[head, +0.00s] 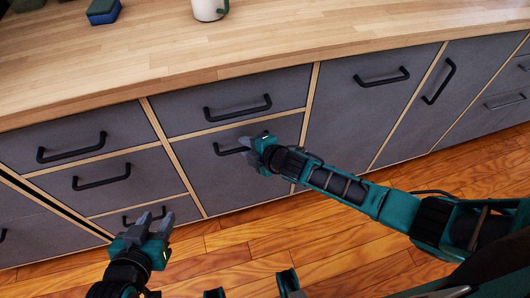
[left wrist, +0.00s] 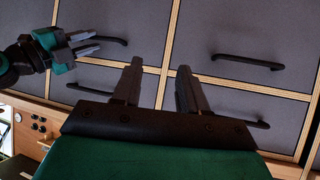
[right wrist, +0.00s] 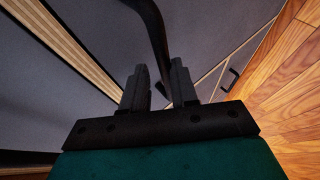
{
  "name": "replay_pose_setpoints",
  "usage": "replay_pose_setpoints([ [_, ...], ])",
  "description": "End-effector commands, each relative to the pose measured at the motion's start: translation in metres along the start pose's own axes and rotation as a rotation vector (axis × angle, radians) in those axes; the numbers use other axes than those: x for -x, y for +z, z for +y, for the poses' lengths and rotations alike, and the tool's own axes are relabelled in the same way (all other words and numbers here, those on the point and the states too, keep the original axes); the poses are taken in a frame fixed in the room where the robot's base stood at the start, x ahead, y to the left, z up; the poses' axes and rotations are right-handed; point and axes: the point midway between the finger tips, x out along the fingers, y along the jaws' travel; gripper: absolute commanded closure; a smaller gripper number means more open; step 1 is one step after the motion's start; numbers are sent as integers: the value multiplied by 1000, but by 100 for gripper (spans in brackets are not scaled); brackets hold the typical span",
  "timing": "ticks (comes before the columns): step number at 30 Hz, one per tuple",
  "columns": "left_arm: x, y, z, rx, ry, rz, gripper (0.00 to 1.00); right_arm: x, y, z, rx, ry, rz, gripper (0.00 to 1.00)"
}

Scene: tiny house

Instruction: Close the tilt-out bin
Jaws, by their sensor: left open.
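The grey front below the middle drawer (head: 225,185) looks like the tilt-out bin. It appears flush or nearly flush with its neighbours; any small tilt is hard to judge. Its black bar handle (head: 228,151) is partly hidden by my right gripper (head: 254,142), which is at the handle's right end. In the right wrist view the handle (right wrist: 150,25) runs down to the gap between the slightly parted fingers; whether they clamp it is unclear. My left gripper (head: 147,222) is open and empty, low in front of the left drawers.
Left drawers with bar handles (head: 72,147) and tall right doors (head: 360,115) flank the bin. A wooden counter (head: 290,40) above holds a white mug (head: 207,9) and a blue-green sponge (head: 103,11). Wooden floor (head: 330,240) lies clear in front.

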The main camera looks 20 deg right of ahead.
Motion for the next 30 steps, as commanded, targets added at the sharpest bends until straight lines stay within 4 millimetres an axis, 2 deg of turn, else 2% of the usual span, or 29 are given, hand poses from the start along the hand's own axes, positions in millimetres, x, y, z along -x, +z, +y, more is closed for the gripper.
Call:
replay_pose_setpoints([
  [2,5,-8,-3,-2,-8,6,57,20,0,4,1,1,0,76],
  [6,8,-6,-10,-8,-24,-3,57,50,-1,1,2,-3,1,76],
  [12,15,2,-11,-10,-30,-21,57,85,-2,-2,2,-7,2,76],
  [15,17,3,-11,-9,-31,-22,57,96,-2,-3,2,-7,2,76],
  [20,17,2,-12,-7,-34,-17,57,104,-2,-4,1,-7,2,76],
  [30,16,5,-13,-7,-36,-24,57,105,-2,-5,1,-8,2,76],
])
